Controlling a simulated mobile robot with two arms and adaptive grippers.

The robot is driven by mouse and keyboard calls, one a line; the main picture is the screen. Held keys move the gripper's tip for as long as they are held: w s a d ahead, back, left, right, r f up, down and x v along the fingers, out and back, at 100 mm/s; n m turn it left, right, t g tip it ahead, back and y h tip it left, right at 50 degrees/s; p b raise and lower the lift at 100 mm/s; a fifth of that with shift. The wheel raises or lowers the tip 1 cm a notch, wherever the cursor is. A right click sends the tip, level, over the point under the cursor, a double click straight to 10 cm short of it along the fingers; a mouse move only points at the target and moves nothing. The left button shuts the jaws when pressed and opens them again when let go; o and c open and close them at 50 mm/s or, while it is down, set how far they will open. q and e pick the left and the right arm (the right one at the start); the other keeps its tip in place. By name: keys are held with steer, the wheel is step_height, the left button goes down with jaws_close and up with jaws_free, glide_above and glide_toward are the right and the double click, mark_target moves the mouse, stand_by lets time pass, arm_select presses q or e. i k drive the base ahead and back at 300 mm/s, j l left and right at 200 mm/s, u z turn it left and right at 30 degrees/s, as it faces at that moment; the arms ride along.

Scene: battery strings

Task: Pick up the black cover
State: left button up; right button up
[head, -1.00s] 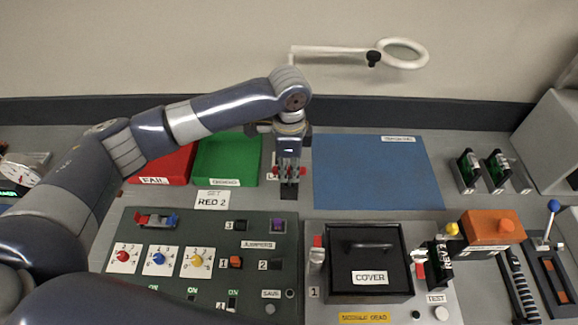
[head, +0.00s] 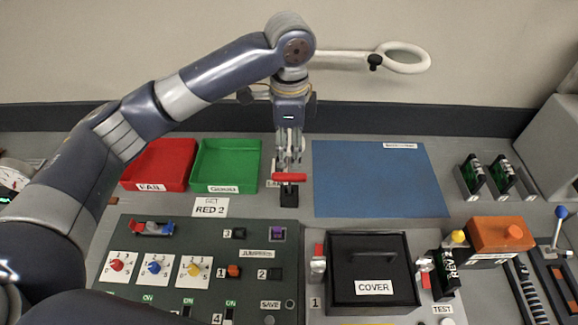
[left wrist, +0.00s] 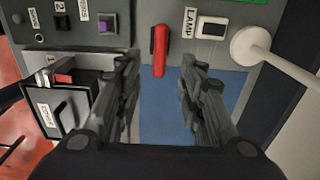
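The black cover (head: 345,290) is a box-shaped lid with a bar handle (head: 374,256) on top and a white COVER label. It sits on the light panel right of the green board, and shows at the left edge of the left wrist view (left wrist: 72,92). My right gripper is not in view.
Metal clips with red parts (head: 318,265) flank the cover. Red (head: 158,166) and green (head: 225,165) trays lie at the back left. The blue mat (head: 375,180) is clear. A white ring-headed arm (head: 404,68) is behind.

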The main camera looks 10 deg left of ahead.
mark_target(366, 269)
steer(key=k, duration=2)
